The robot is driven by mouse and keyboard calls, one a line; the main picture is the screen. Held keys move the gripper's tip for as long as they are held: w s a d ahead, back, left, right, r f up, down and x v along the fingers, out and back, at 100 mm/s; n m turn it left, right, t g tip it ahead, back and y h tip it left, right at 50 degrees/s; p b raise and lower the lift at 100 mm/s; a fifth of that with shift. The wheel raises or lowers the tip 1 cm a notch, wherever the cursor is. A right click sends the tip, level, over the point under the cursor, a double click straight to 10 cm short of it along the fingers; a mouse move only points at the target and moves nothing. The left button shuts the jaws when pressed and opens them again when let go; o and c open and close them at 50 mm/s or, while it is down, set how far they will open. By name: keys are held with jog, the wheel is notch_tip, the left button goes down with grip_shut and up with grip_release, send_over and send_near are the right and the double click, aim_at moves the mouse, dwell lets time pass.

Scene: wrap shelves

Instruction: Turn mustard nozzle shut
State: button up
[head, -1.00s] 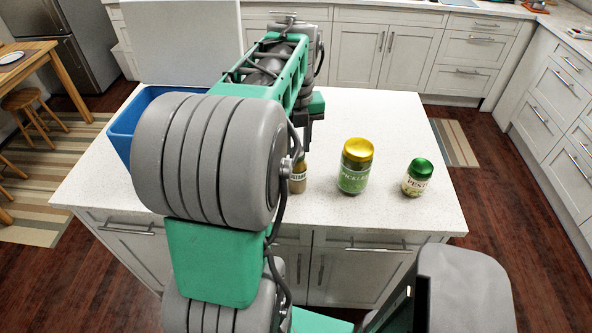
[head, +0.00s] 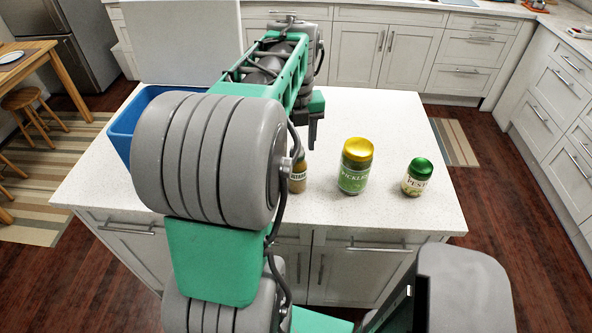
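The mustard bottle (head: 299,178) stands upright on the white island top, just right of my arm's large grey joint, which hides part of its left side. Its label is partly readable. Its nozzle is too small and too close to my arm to tell whether it is open or shut. My gripper (head: 313,134) points down above the counter, a little above and to the right of the bottle's top in the picture. The fingers look dark and narrow, and I cannot tell whether they are apart or whether they touch the bottle.
A pickle jar (head: 354,178) with a yellow lid and a smaller pesto jar (head: 417,183) with a green lid stand to the right. A blue bin (head: 125,133) is at the left, partly behind my arm. The island top (head: 400,120) behind the jars is clear.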

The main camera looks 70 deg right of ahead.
jog(key=shift+r+p, duration=2.65)
jog(key=shift+r, duration=0.9)
jog(key=shift+f, duration=0.1)
